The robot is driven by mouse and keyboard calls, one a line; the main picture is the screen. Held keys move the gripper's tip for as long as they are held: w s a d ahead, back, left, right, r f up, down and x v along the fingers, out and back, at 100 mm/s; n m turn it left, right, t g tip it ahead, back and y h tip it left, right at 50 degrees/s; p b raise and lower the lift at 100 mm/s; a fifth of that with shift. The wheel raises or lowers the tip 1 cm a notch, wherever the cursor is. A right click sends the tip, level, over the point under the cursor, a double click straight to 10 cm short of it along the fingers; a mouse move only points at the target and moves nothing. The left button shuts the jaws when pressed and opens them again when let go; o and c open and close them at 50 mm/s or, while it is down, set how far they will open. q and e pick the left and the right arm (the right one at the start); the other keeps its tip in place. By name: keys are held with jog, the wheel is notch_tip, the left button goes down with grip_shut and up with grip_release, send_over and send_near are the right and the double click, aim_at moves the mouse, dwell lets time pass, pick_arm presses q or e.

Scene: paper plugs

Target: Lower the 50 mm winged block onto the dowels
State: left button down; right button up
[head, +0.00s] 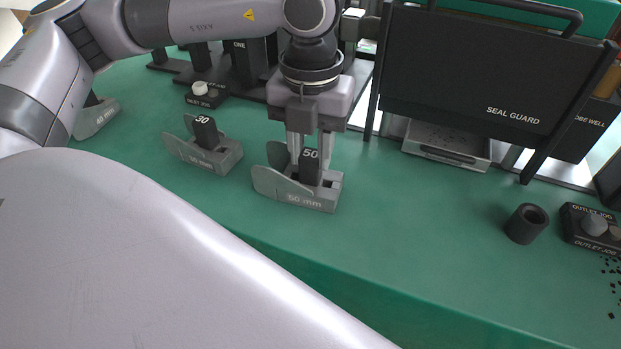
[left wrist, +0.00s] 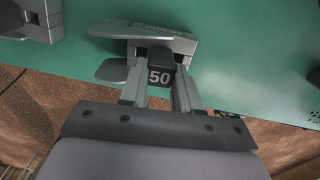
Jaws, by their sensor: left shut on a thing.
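The 50 mm winged block (head: 312,201) is grey with rounded side wings and a black upright grip marked 50. It is at the middle of the green bench in the head view, and it also shows in the left wrist view (left wrist: 150,31). My left gripper (head: 309,160) points down over it, shut on the black grip, with one finger on each side. The block looks level and at or very near the bench top; I cannot tell whether there is a gap beneath. I cannot make out any dowels. My right gripper is not in view.
A 30 mm winged block (head: 203,150) stands just left, and another (head: 95,117) is farther left. A black SEAL GUARD panel (head: 470,75) stands above a metal tray (head: 447,142). A black cup (head: 526,223) and outlet jog box (head: 590,228) are at right. Bench between is clear.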

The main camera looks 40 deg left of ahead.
pick_arm(q)
jog(key=shift+r, duration=0.1)
jog(key=shift+r+p, duration=1.6)
jog(key=shift+r, duration=0.85)
